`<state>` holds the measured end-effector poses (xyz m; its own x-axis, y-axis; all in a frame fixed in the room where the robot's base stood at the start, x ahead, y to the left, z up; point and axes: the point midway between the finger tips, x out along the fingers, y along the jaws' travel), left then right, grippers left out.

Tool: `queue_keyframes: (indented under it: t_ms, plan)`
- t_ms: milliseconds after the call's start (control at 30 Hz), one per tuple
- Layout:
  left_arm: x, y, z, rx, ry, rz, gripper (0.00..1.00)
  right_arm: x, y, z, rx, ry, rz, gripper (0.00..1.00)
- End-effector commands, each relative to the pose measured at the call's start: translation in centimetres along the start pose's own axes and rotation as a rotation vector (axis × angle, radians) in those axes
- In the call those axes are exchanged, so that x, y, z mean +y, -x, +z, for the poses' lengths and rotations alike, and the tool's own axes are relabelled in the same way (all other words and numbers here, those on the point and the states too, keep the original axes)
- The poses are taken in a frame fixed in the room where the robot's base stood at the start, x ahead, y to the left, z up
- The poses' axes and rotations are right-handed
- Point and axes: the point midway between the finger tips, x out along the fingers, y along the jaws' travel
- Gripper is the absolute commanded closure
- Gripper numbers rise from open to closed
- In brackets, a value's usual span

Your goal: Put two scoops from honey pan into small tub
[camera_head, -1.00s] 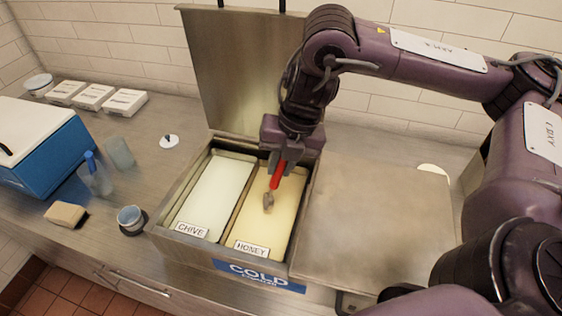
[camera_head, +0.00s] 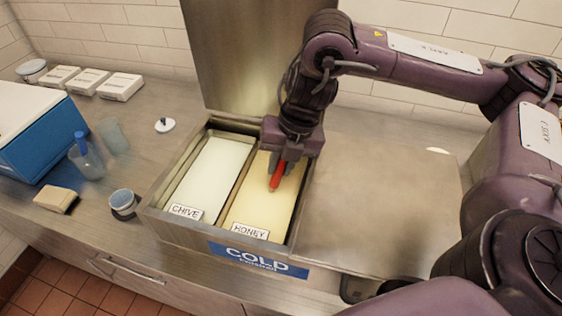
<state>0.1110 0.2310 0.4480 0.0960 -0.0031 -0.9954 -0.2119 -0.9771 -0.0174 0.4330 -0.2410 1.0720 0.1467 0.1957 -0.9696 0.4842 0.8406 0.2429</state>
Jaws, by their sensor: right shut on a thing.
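My right gripper (camera_head: 281,166) is shut on the red handle of a scoop (camera_head: 277,176), over the honey pan. The honey pan (camera_head: 255,217) is the right-hand pan in the steel cold well, labelled HONEY and filled with a pale yellow spread. The scoop points down, and its head does not show; it seems to be in the spread. A small round tub (camera_head: 123,203) with a pale blue-grey inside stands left of the well, near the counter's front edge. My left gripper is not in view.
The chive pan (camera_head: 207,177) lies left of the honey pan. The well's raised lid (camera_head: 245,60) stands behind. Left are a tan block (camera_head: 56,199), clear cups (camera_head: 86,160), a white disc (camera_head: 165,125) and a blue cooler (camera_head: 40,145). Flat steel (camera_head: 375,215) lies right, clear.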

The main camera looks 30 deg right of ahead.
Motion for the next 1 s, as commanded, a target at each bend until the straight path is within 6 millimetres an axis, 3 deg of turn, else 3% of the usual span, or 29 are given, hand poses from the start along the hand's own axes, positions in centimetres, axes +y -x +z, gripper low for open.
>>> queue_keyframes:
  t_ms: [467,1000]
  plan:
    - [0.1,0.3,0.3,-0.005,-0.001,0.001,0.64,-1.1,0.3,0.2,0.000,0.000,0.000,1.00]
    - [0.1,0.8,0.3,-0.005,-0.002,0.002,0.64,0.9,-0.2,-0.2,0.001,0.001,0.000,1.00]
